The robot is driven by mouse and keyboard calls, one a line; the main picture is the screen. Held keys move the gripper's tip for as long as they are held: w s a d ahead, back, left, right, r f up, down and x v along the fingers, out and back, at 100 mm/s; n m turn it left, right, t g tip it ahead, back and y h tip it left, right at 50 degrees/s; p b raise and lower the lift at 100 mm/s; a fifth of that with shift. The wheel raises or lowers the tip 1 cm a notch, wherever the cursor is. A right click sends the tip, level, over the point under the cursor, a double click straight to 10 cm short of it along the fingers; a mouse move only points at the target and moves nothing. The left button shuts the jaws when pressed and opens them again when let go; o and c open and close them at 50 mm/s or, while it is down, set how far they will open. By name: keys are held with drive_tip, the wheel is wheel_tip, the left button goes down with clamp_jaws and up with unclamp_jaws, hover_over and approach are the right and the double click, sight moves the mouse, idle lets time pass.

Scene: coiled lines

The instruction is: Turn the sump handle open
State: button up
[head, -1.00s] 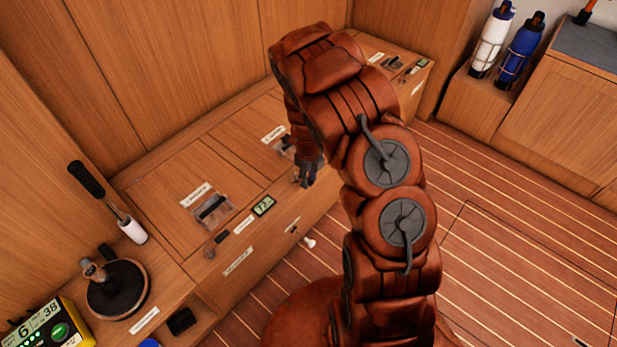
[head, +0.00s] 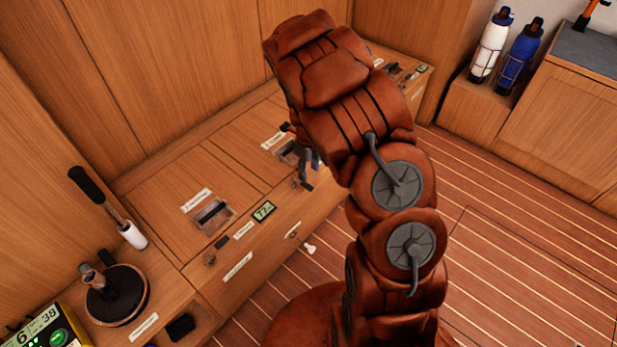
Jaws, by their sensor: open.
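The labels are too small to read, so I cannot tell which handle is the sump handle. A recessed dark handle (head: 212,214) sits in the nearer locker lid. Another recessed handle (head: 287,150) sits in the middle lid, partly hidden by my gripper. My gripper (head: 299,158) is open, at the front edge of that middle lid. Its dark fingers point down and left, and the arm hides part of it. I cannot tell whether it touches the recess. A third handle (head: 392,69) shows on the far lid, behind my arm.
A winch (head: 118,296) and an upright black-handled lever (head: 88,184) stand at the left. Two bottles (head: 491,45) stand at the back right. The striped floor (head: 510,250) is clear.

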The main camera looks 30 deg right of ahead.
wheel_tip(320, 180, up, 5)
drive_tip(key=shift+r, duration=0.1)
idle(0.7)
